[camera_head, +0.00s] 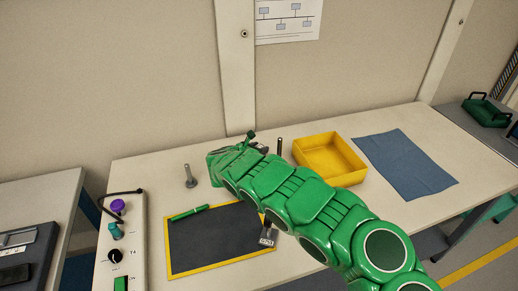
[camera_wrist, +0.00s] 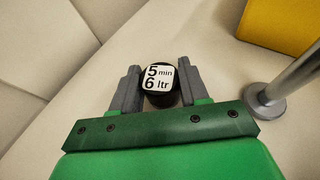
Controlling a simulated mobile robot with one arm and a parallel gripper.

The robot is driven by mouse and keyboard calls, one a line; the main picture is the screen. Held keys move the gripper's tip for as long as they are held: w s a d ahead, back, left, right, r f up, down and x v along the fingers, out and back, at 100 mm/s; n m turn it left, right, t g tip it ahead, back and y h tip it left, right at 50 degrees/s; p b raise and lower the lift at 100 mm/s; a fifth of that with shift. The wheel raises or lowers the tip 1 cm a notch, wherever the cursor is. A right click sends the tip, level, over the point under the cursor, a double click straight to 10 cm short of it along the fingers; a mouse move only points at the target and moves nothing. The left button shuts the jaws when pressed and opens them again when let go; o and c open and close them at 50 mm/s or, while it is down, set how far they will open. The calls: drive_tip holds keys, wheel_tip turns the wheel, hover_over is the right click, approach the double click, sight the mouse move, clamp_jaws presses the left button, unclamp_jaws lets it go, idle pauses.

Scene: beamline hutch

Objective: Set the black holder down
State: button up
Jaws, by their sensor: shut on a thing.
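The black holder (camera_wrist: 161,97) shows between my fingers in the wrist view. Its white top face reads "5 min 6 ltr". My gripper (camera_wrist: 160,88) is shut on it, with one grey finger at each side. The pale tabletop shows around it, but whether the holder touches the table I cannot tell. In the head view my green arm reaches across the table to its back part, and it hides most or all of the holder there.
A metal post (camera_wrist: 265,100) stands to the right of my gripper, near a yellow tray (camera_head: 332,176). Another post (camera_head: 188,178) stands left. A yellow-edged black mat (camera_head: 210,245) with a green pen (camera_head: 190,212) lies in front. A blue cloth (camera_head: 405,165) lies right; a control box (camera_head: 122,255) left.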

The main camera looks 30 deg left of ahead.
idle(0.3)
drive_tip(key=o, duration=1.1)
drive_tip(key=shift+s+a+r, duration=0.1)
drive_tip(key=shift+s+r, duration=0.25)
drive_tip(key=shift+s, duration=0.1)
drive_tip(key=shift+v, duration=5.45)
drive_tip(key=shift+f, duration=0.1)
